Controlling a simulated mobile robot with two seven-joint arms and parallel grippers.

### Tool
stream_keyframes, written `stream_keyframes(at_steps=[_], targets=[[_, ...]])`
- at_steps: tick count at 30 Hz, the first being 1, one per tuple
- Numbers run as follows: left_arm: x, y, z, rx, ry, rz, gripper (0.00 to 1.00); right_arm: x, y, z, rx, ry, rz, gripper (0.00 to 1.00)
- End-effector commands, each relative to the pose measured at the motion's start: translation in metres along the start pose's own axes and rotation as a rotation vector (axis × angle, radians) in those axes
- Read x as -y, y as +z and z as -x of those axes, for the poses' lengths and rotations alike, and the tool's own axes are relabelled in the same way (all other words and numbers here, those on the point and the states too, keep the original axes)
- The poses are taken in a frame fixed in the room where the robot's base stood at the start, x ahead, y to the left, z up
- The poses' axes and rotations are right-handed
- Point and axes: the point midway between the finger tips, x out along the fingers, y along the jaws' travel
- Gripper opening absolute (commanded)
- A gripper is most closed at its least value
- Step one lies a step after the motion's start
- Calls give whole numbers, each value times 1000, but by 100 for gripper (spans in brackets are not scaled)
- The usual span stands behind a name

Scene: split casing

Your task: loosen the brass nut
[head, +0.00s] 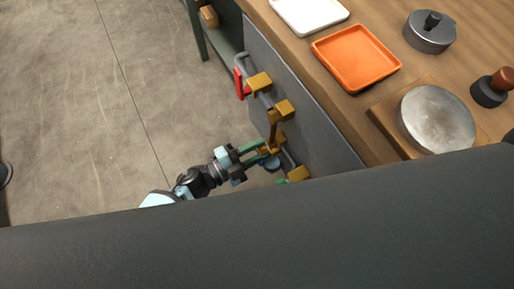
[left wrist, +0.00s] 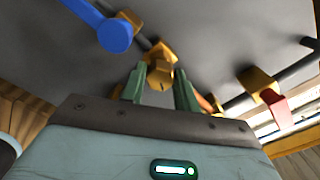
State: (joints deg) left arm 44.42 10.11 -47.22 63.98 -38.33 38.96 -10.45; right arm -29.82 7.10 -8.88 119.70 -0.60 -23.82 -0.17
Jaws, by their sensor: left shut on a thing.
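The brass nut (left wrist: 160,75) sits on a grey pipe along the dark grey panel (head: 309,115). In the left wrist view its hexagonal end faces me between the two green fingers of my left gripper (left wrist: 160,88). In the head view my left gripper (head: 264,153) reaches in from the left to the lower part of the pipe. It is shut on the nut, with a finger on each side. The fingers partly hide the nut there. My right gripper is not in view.
A red lever (head: 240,84) stands at the pipe's upper end. A blue round-ended handle (left wrist: 115,35) is left of the nut in the left wrist view. Several brass fittings (head: 259,82) line the pipe. The worktop holds an orange tray (head: 356,58). Open floor (head: 110,110) lies left.

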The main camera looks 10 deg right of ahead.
Motion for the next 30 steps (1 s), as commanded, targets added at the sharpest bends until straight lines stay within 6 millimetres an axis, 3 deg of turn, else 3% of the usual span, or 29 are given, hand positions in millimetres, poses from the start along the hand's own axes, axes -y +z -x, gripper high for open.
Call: stream_keyframes(at_steps=[15,30], targets=[[1,0,0,1,0,347,8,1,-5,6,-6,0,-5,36],[0,0,0,1,1,419,8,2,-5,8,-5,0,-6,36]])
